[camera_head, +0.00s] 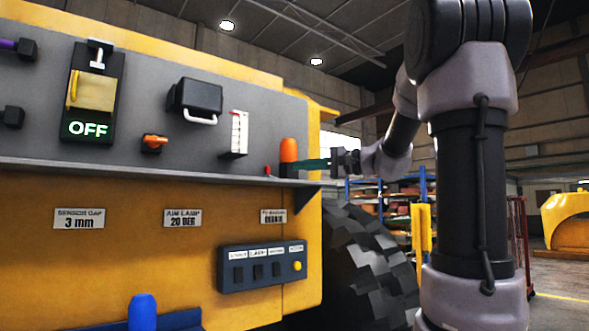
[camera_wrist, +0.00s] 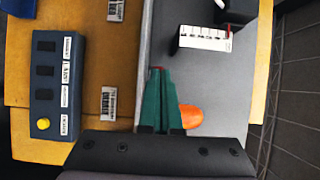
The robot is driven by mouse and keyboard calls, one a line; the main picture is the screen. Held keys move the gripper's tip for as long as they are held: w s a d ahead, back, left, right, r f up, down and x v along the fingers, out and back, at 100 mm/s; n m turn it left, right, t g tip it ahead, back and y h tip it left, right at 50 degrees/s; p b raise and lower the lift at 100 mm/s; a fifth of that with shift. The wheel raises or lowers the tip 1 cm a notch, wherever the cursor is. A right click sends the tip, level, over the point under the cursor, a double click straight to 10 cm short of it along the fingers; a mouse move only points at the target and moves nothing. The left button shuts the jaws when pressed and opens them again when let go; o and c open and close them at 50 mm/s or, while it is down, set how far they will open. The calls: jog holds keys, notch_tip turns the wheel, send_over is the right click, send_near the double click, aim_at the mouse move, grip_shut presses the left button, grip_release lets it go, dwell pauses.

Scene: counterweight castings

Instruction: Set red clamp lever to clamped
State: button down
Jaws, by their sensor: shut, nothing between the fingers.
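A small red piece (camera_head: 267,170), probably the tip of the red clamp lever, shows low on the grey panel, just above the ledge. In the wrist view a bit of red (camera_wrist: 157,69) shows right at my fingertips; contact cannot be told. The lever's body and its setting cannot be made out. My gripper (camera_head: 304,164), with green fingers, reaches in from the right beside an upright orange rounded part (camera_head: 288,150). In the wrist view my gripper (camera_wrist: 160,73) is shut and empty, with the orange part (camera_wrist: 191,116) just right of its fingers.
The grey ledge (camera_head: 150,172) runs below the panel. A white scale block (camera_head: 239,133), a black box with a handle (camera_head: 197,97), an orange-handled knob (camera_head: 153,142) and an OFF switch (camera_head: 92,92) are left of my gripper. A blue button box (camera_head: 265,268) sits below.

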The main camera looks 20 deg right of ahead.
jog(key=shift+s+d, duration=0.2)
jog(key=shift+s, duration=0.45)
jog(key=shift+s+d, duration=0.15)
jog(key=shift+s, duration=0.45)
jog(key=s+a+f+n+g+h, duration=0.2)
jog(key=s+a+f+g+h, duration=0.35)
jog(key=s+f, duration=0.6)
jog(key=s+d+f+n+h, duration=0.1)
jog(key=s+d+f+h, duration=0.1)
jog(key=f, duration=0.3)
jog(key=s+d+f+t+h, duration=0.1)
jog(key=s+d+f+h, duration=0.1)
jog(key=s+f+h, duration=0.2)
jog(key=shift+s+f+n, duration=0.3)
jog(key=shift+f+n, duration=0.1)
jog(key=shift+f, duration=0.4)
